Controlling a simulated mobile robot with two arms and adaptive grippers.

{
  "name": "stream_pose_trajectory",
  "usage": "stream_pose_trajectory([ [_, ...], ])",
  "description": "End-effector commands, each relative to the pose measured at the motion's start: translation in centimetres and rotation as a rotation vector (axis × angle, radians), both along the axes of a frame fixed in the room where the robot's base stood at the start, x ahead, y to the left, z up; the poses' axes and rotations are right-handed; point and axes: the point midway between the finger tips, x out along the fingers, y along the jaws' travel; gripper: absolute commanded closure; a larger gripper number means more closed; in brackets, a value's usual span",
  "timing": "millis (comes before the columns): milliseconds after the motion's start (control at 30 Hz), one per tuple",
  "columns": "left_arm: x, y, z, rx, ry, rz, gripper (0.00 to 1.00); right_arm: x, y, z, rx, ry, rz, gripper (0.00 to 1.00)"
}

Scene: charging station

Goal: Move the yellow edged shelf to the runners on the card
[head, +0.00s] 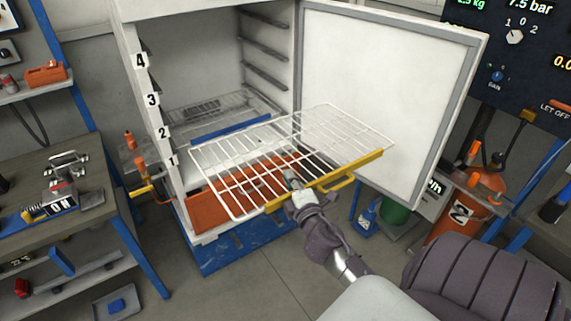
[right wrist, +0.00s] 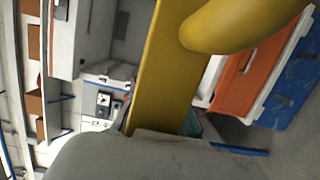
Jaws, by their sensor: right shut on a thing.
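The yellow edged shelf (head: 240,187) is a white wire rack with a yellow front bar and a yellow handle. It is out in front of the open cabinet (head: 185,205), tilted in the picture. My right gripper (head: 292,183) is shut on its yellow front bar, left of the handle. In the right wrist view the yellow bar (right wrist: 162,70) fills the middle, with the handle above right. Runners (head: 262,47) line the cabinet's inner right wall; the left wall's edge carries labels 1 to 4, with 1 lowest. I cannot make out the card. My left gripper is not in view.
A blue edged shelf (head: 230,130) is inside the cabinet, low down. An orange panel (head: 205,212) lies at the cabinet's bottom. The cabinet door (head: 400,80) stands open at right, close to the shelf's right end. A workbench (head: 90,200) stands at left.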

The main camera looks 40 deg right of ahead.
Motion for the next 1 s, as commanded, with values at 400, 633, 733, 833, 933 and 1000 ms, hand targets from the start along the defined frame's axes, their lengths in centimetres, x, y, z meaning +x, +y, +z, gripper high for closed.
stream_pose_trajectory([
  [400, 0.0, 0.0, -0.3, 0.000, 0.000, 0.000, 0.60, -3.3, 0.5, 0.1, -0.003, -0.002, 0.001, 1.00],
  [633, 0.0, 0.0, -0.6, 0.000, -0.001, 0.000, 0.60, -5.0, 0.8, 0.2, -0.005, -0.003, 0.001, 1.00],
  [733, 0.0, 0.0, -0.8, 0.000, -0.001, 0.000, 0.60, -5.8, 0.9, 0.1, -0.003, -0.003, 0.001, 1.00],
  [833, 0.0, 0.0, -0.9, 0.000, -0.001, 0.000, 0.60, -6.6, 1.0, 0.1, -0.003, -0.002, 0.001, 1.00],
  [933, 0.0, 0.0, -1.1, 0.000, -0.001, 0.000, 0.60, -7.3, 1.1, 0.1, -0.004, -0.002, 0.000, 1.00],
  [1000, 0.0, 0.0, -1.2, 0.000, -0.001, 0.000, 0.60, -7.9, 1.2, 0.1, -0.004, -0.002, 0.000, 1.00],
])
